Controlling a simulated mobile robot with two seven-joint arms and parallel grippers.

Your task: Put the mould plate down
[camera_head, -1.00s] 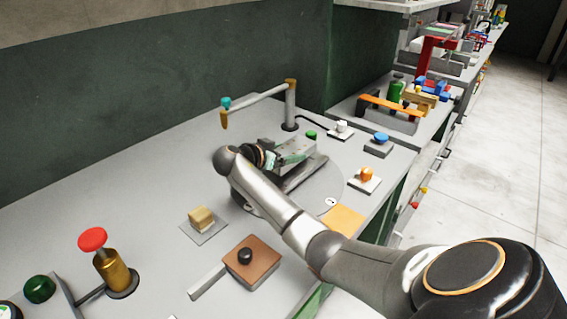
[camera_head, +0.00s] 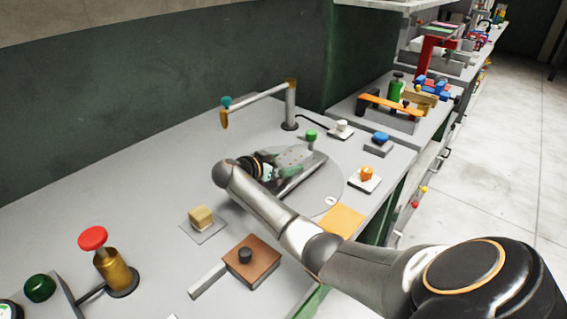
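My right gripper (camera_head: 311,166) is over a pale round disc (camera_head: 328,190) on the grey bench. My forearm and wrist come in from the lower right and cover part of the disc. A grey slab-like part lies at the fingers, but I cannot tell plate from finger there. I cannot tell whether the fingers are open or shut. No mould plate stands out clearly. A brown square plate with a black knob (camera_head: 262,270) lies on the bench in front, apart from the gripper. My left gripper is not in view.
A green knob (camera_head: 311,136) stands just behind the gripper. A grey post with a swing arm (camera_head: 258,96) is behind it. A yellow-orange pad (camera_head: 343,221), an orange knob (camera_head: 366,174) and a blue button (camera_head: 380,137) lie to the right. A tan block (camera_head: 201,217) sits left.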

